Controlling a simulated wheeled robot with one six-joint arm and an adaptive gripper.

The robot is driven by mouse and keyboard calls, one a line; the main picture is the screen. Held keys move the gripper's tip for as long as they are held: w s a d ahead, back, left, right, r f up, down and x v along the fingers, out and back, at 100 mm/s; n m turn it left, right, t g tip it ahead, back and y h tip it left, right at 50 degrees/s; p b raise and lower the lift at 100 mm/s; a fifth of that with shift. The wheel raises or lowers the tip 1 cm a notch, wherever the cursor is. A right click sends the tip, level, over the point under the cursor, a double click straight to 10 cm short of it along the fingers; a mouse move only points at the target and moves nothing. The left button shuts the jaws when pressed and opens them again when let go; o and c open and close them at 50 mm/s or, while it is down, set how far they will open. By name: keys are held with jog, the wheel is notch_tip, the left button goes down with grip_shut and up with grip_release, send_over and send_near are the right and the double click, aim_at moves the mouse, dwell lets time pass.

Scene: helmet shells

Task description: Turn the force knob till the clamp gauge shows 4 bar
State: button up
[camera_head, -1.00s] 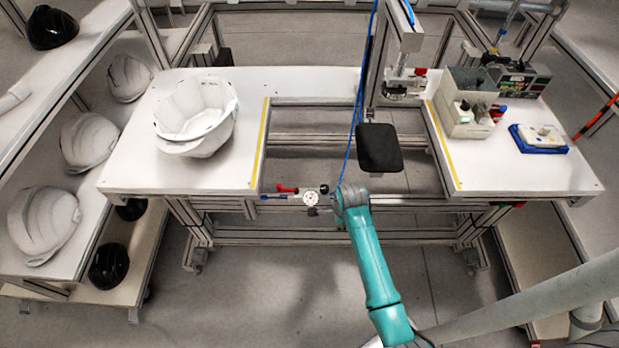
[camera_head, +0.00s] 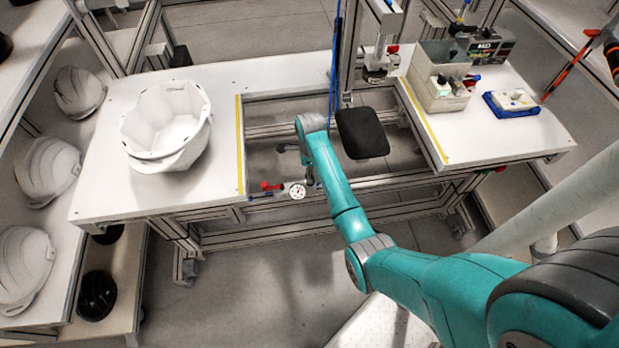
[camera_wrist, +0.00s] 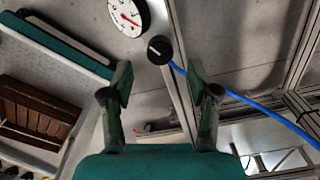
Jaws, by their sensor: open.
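The clamp gauge (camera_wrist: 129,15) is a round white dial with a red needle, cut by the top edge of the wrist view. Its numbers are too small to read. It also shows in the head view (camera_head: 298,191) below the table gap. The force knob (camera_wrist: 159,49) is a round black knob with a white line, just below and right of the gauge in the wrist view. My gripper (camera_wrist: 160,77) is open and empty. Its two fingertips stand left and right below the knob in the picture, apart from it. In the head view my arm mostly hides the gripper and the knob.
A red-handled lever (camera_head: 270,186) sits left of the gauge. A blue hose (camera_wrist: 255,104) runs right from behind the knob area. A black pad (camera_head: 362,134) stands close right of my arm. A white helmet shell (camera_head: 166,128) rests on the left table.

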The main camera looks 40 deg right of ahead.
jog(key=shift+f, duration=2.4)
grip_shut()
